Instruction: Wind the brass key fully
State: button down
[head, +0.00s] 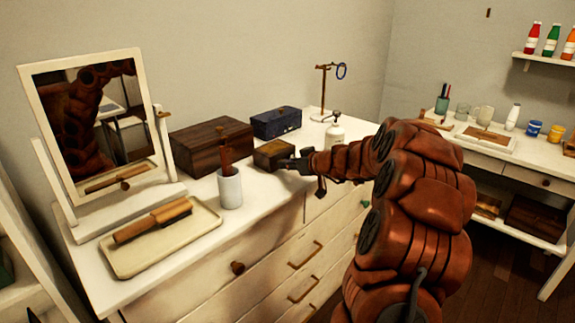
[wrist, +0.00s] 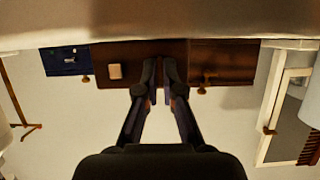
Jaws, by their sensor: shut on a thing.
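My gripper (head: 287,163) reaches in from the right and is at the box's right side. In the wrist view, which looks upside down, the two fingers (wrist: 164,72) are close together against the dark brown box front (wrist: 136,52). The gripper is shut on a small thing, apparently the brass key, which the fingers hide. A cream square (wrist: 115,71) shows beside the fingers.
A large wooden box (head: 210,147) and a blue box (head: 276,122) stand behind. A cup (head: 230,188) holding a brown-handled thing, a tray (head: 180,243) with a brush and a mirror (head: 90,125) are to the left. A white bottle (head: 335,134) stands behind my arm.

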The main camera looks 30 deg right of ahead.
jog(key=shift+m+y+b, duration=0.3)
jog(key=shift+b, duration=0.5)
jog(key=shift+f+m+b, duration=0.15)
jog(key=shift+m+b, duration=0.25)
jog(key=shift+b, duration=0.1)
jog(key=shift+w+d+m+y+b, duration=0.15)
jog(key=shift+m+y+b, duration=0.15)
jog(key=shift+m+y, duration=0.65)
jog(key=shift+d+m+y, duration=0.1)
jog(key=shift+m+y, duration=0.75)
jog(key=shift+m, duration=0.4)
jog(key=shift+m+y, duration=0.8)
jog(key=shift+m, duration=0.7)
jog(key=c, duration=1.3)
grip_release()
